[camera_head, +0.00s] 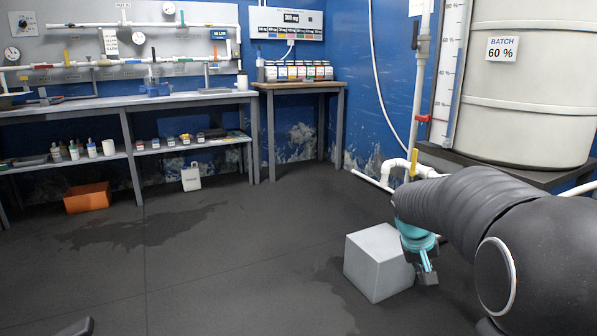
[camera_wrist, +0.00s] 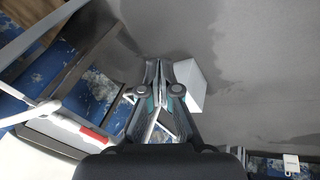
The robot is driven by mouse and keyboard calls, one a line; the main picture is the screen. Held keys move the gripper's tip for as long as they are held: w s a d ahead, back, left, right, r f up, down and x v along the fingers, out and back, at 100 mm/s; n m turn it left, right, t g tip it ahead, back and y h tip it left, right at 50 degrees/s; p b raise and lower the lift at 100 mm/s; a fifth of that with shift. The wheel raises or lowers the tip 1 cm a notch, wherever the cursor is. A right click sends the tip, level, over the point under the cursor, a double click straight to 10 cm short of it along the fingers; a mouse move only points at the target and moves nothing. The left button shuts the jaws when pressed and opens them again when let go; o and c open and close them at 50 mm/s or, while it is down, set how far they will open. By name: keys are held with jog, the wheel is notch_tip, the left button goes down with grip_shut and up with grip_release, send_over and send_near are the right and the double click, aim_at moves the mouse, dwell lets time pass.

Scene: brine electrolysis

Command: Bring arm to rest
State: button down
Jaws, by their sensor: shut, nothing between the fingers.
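My arm reaches in from the right in the head view, in front of the big tank. My gripper (camera_head: 428,275) hangs at its end, beside a light grey cube (camera_head: 375,262) on the floor. In the wrist view the fingers of my gripper (camera_wrist: 158,65) are together and hold nothing. The grey cube (camera_wrist: 190,85) shows just right of the fingers there; I cannot tell whether they touch it.
A large tank (camera_head: 530,100) marked "BATCH 60 %" stands on a dark stand at right, with white pipes (camera_head: 372,181) beside it. A long workbench (camera_head: 120,101) and a small table (camera_head: 300,86) line the back. An orange bin (camera_head: 87,198) is under the bench. The middle floor is clear, with wet patches.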

jog(key=s+a+r+t+y+p, duration=0.1)
jog(key=s+a+r+p, duration=0.1)
jog(key=s, duration=0.7)
jog(key=s+a+r+t+y+p, duration=0.1)
jog(key=s+a+r+p, duration=0.1)
jog(key=s+a+r, duration=0.3)
jog(key=s+a+r+t+y+p, duration=0.1)
jog(key=s+a, duration=0.5)
jog(key=s, duration=0.7)
notch_tip(320, 180, up, 3)
jog(key=shift+s+a+f+n+y+p, duration=0.25)
jog(key=shift+n+y+p, duration=0.2)
jog(key=shift+p, duration=0.4)
jog(key=shift+d+r, duration=0.1)
jog(key=shift+d, duration=0.1)
